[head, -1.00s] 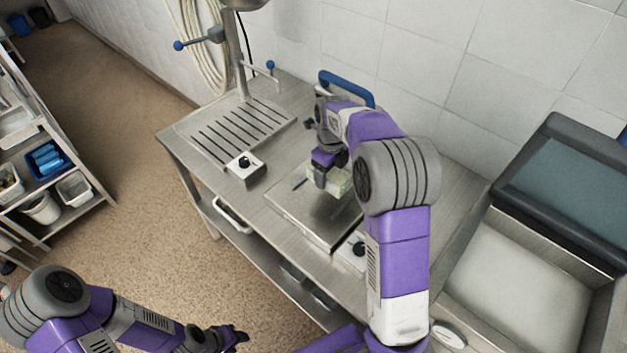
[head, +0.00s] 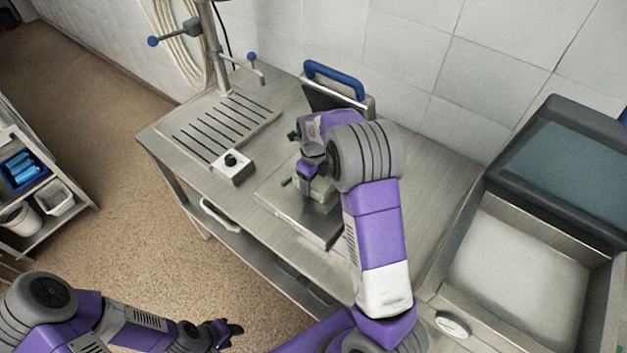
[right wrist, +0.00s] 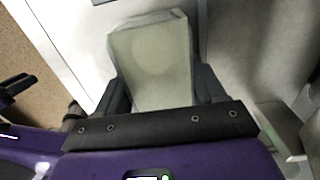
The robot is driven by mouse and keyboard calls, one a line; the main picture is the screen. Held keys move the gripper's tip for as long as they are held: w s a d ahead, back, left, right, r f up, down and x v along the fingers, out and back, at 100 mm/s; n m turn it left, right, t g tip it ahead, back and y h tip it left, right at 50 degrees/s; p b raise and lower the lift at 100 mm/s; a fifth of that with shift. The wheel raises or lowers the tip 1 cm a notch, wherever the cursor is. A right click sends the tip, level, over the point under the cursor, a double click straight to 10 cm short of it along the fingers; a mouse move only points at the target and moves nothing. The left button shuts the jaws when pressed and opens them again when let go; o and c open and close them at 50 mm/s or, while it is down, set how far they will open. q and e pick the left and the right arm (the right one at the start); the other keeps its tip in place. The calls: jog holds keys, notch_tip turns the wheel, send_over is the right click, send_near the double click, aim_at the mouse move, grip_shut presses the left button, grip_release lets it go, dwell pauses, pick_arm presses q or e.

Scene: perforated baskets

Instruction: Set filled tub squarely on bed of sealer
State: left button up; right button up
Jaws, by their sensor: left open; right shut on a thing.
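The filled tub (head: 319,190) is a small pale green box, partly hidden by my right arm in the head view. My right gripper (head: 306,176) is shut on it. In the right wrist view the tub (right wrist: 152,62) lies between the two dark fingers of the right gripper (right wrist: 158,92). The sealer's flat metal bed (head: 278,194) is beneath the tub; I cannot tell whether they touch. The sealer's raised lid with a blue handle (head: 334,79) stands behind. My left gripper (head: 232,332) is open and empty over the floor at the lower left.
A slotted drain plate (head: 222,125) and a small box with a black knob (head: 232,167) are left of the bed. A deep chamber with a dark-framed open lid (head: 520,262) is at right. A shelf rack (head: 60,215) stands far left.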

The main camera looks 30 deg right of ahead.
jog(key=shift+f, duration=0.1)
jog(key=o, duration=1.3)
notch_tip(320, 180, up, 12)
jog(key=shift+r+p, duration=0.15)
jog(key=shift+p, duration=0.8)
